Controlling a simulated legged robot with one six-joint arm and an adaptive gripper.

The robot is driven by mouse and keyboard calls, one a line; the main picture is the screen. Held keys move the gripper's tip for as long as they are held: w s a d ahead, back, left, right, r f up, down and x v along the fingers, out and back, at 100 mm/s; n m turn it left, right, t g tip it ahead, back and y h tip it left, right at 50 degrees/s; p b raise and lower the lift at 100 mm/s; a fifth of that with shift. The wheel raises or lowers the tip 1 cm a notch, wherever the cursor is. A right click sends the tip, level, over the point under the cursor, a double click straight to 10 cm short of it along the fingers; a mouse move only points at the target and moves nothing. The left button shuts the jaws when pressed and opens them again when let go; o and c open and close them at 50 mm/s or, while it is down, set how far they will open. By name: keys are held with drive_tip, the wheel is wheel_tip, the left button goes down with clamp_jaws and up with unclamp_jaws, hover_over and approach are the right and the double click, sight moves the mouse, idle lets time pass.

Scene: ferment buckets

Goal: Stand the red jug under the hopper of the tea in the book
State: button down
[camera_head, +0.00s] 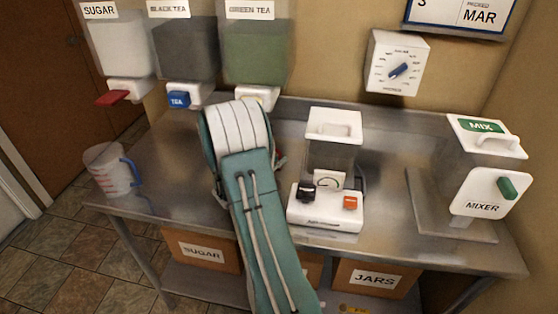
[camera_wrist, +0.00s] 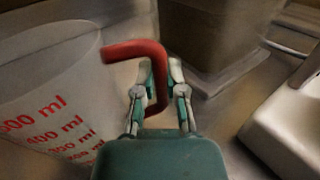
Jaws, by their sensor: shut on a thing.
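My gripper (camera_wrist: 160,75) is shut on the red handle of a clear jug (camera_wrist: 50,85) with red millilitre marks, in the wrist view. The jug's body is to the left of the fingers, cut off by the frame edge. In the head view my arm hides the gripper and nearly all of this jug; a small red bit shows beside the arm. Three hoppers hang on the wall: sugar (camera_head: 118,45), black tea (camera_head: 184,50) with a blue tap, and green tea (camera_head: 256,50), whose spout is partly behind my arm. No book is visible.
A blue-handled jug (camera_head: 109,170) stands at the table's left end. A white-lidded machine (camera_head: 326,205) stands right of my arm, and a mixer (camera_head: 487,190) at the right. The metal table (camera_head: 170,180) is clear below the black tea hopper. Labelled boxes (camera_head: 375,279) are underneath.

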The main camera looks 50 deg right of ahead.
drive_tip(key=shift+d+f, duration=0.2)
drive_tip(key=shift+d, duration=0.35)
drive_tip(key=c, duration=0.7)
unclamp_jaws()
drive_tip(key=shift+d, duration=0.1)
drive_tip(key=shift+a+r, duration=0.1)
drive_tip(key=shift+a, duration=0.4)
drive_tip(key=a, duration=0.4)
drive_tip(key=w+a, duration=0.1)
drive_tip(key=a, duration=0.6)
drive_tip(key=shift+w+a, duration=0.15)
drive_tip(key=shift+a, duration=0.25)
drive_tip(key=s+a+r+m+t+y, duration=0.2)
drive_tip(key=s+a+r+m+y, duration=0.3)
drive_tip(key=a, duration=0.4)
drive_tip(key=s+a+r+m+t+y, duration=0.3)
drive_tip(key=s+a+r+m+y, duration=0.2)
drive_tip(key=a, duration=0.5)
drive_tip(key=s+a+r+m+t+y, duration=0.2)
drive_tip(key=s+a+r+m+y, duration=0.3)
drive_tip(key=a, duration=0.5)
drive_tip(key=shift+s+a+r+m+t+y, duration=0.1)
drive_tip(key=shift+r+m+t+y, duration=0.1)
drive_tip(key=shift+m+y, duration=0.35)
drive_tip(key=shift+s+r+m+t+y, duration=0.1)
drive_tip(key=shift+m+t+y, duration=0.15)
drive_tip(key=shift+y, duration=0.6)
